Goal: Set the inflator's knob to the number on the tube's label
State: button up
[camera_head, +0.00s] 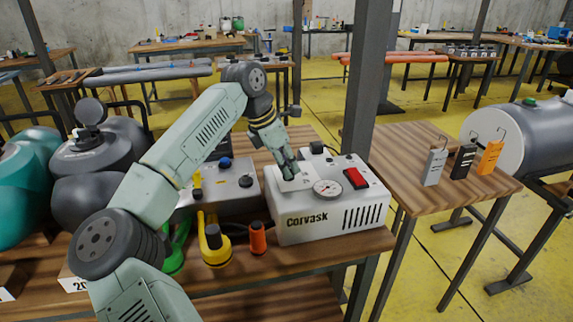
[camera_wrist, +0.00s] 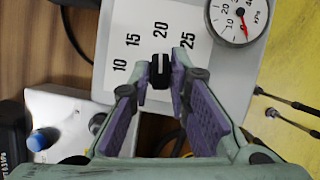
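The inflator (camera_head: 330,205) is a white box marked "Corvask", with a round gauge and a red switch on top. Its black knob (camera_wrist: 160,72) shows in the wrist view beside a white dial plate (camera_wrist: 185,20) marked 10, 15, 20 and 25. A pale line on the knob appears to point toward 20. My gripper (camera_wrist: 162,68) has its fingertips on either side of the knob, with narrow gaps. In the head view my gripper (camera_head: 289,172) is over the inflator's top and hides the knob. A white label (camera_head: 74,285) starting with "2" is partly hidden by my arm.
A grey box (camera_head: 235,187) with a blue knob stands left of the inflator. A yellow fitting (camera_head: 214,247) and an orange one (camera_head: 258,238) are in front. A steel post (camera_head: 362,90) rises close behind the inflator. Dark grey tubes (camera_head: 90,160) lie at left.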

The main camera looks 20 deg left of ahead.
jog(key=o, duration=0.3)
jog(key=v, duration=1.2)
jog(key=shift+d, duration=0.1)
